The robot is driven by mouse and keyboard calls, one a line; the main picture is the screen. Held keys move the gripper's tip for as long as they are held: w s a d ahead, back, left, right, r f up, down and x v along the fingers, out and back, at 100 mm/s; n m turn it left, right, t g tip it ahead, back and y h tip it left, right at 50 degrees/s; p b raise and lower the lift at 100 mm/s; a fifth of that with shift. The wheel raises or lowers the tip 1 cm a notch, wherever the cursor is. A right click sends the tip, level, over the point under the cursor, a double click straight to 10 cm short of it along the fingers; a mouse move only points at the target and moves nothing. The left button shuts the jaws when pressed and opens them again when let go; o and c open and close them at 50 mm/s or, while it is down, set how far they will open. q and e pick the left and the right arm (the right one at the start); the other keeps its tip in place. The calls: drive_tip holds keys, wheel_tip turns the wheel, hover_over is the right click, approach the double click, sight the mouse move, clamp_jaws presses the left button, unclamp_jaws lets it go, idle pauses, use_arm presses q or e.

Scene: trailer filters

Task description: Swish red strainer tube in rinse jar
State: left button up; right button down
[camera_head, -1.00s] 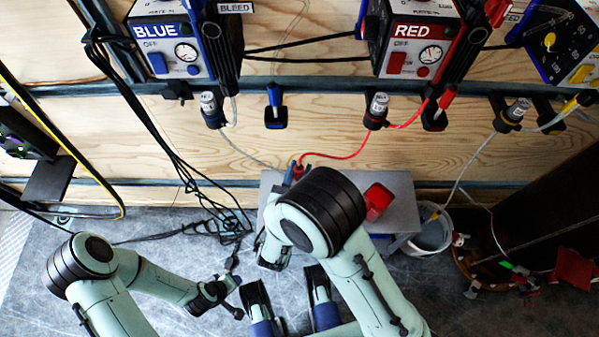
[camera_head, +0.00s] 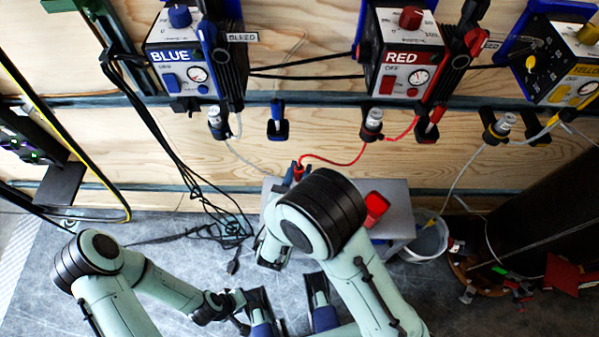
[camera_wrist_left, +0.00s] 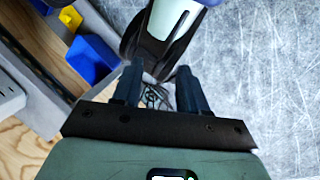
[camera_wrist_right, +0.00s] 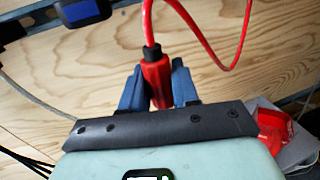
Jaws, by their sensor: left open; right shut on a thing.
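The red strainer tube (camera_wrist_right: 156,82) stands between the blue fingertips of my right gripper (camera_wrist_right: 158,88), which is shut on its red handle. A thin red hose loops up from its top. In the head view, the right gripper (camera_head: 297,173) is partly hidden behind my arm, in front of the wooden wall. My left gripper (camera_wrist_left: 160,88) is open and empty, low over the grey floor and close to a dark part with a pale end. No vessel is clearly marked as the rinse jar; a white bucket (camera_head: 428,240) stands to the right, apart from the tube.
BLUE (camera_head: 188,58), RED (camera_head: 405,55) and yellow (camera_head: 568,65) pump boxes hang on the wall. Small labelled canisters (camera_head: 372,122) sit below them. A grey box (camera_head: 398,195) bears a red item (camera_head: 375,207). Black cables (camera_head: 205,205) hang at left. A dark column (camera_head: 545,235) stands right.

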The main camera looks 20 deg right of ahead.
sight(299, 165)
drive_tip(key=shift+r+p, duration=0.8)
drive_tip(key=shift+r, duration=0.4)
use_arm(q)
drive_tip(key=shift+g, duration=0.6)
drive_tip(key=shift+s+d+r+p, duration=0.3)
drive_tip(key=shift+s+r+p, duration=0.25)
drive_tip(key=shift+s+r, duration=0.4)
drive_tip(key=shift+s+d+r+p, duration=0.25)
drive_tip(key=shift+s+r+p, duration=0.35)
drive_tip(key=shift+r, duration=0.5)
use_arm(e)
drive_tip(key=shift+r, duration=1.15)
use_arm(q)
drive_tip(key=shift+s, duration=0.1)
